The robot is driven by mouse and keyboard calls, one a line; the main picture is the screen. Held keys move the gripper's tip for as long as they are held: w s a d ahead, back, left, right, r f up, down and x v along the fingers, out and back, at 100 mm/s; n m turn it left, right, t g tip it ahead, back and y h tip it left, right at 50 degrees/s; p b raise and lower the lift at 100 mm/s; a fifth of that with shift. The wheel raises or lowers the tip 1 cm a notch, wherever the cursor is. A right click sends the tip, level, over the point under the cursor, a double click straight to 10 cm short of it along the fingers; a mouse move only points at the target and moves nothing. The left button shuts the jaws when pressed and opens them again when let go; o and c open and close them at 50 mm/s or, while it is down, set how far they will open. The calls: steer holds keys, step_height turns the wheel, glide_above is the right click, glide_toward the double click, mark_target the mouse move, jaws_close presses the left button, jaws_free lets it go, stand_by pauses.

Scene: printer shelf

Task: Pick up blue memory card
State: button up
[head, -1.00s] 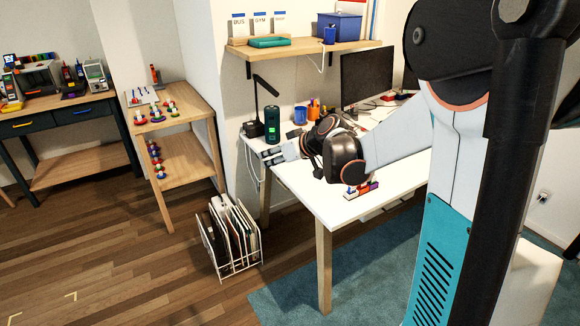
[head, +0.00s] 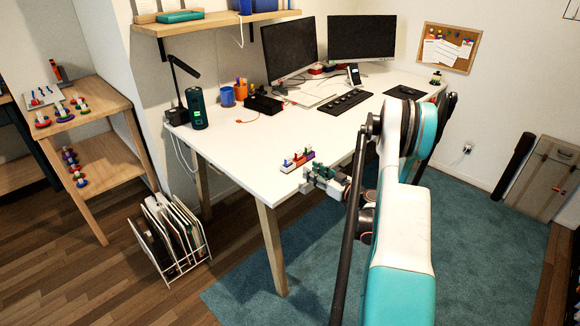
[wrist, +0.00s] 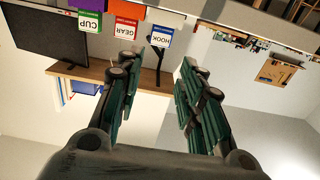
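A small row of coloured blocks (head: 296,160) lies near the front edge of the white desk, with small upright pieces on it. One of these is a small blue piece (head: 287,162); it is too small to tell whether it is the blue memory card. My gripper (head: 309,175) is at the desk's front edge, just in front of the row and apart from it. The wrist view shows my gripper (wrist: 158,95) open and empty, its green-padded fingers wide apart. Upside-down labels there read CUP (wrist: 90,26), GEAR (wrist: 126,27) and HOOK (wrist: 162,38).
The white desk (head: 235,143) has free room left of the blocks. A dark cylinder (head: 197,108), a blue cup (head: 227,96), a black tray (head: 262,103), a keyboard (head: 345,102) and two monitors (head: 290,50) stand farther back. A file rack (head: 170,235) stands on the floor.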

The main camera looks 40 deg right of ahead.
mark_target(290, 159)
steer(key=w+p, duration=0.1)
steer(key=w, duration=0.2)
steer(key=w+p, duration=0.1)
steer(key=w, duration=0.3)
steer(key=shift+w+a+f, duration=0.15)
steer(key=shift+a+f, duration=0.05)
steer(key=shift+w+a+r+b, duration=0.15)
steer(key=shift+w+b, duration=0.4)
steer(key=shift+w, duration=1)
steer(key=shift+w+a+f+b, duration=0.15)
steer(key=shift+w+b, duration=0.4)
steer(key=shift+w, duration=0.95)
steer(key=shift+r, duration=0.15)
steer(key=c, duration=0.5)
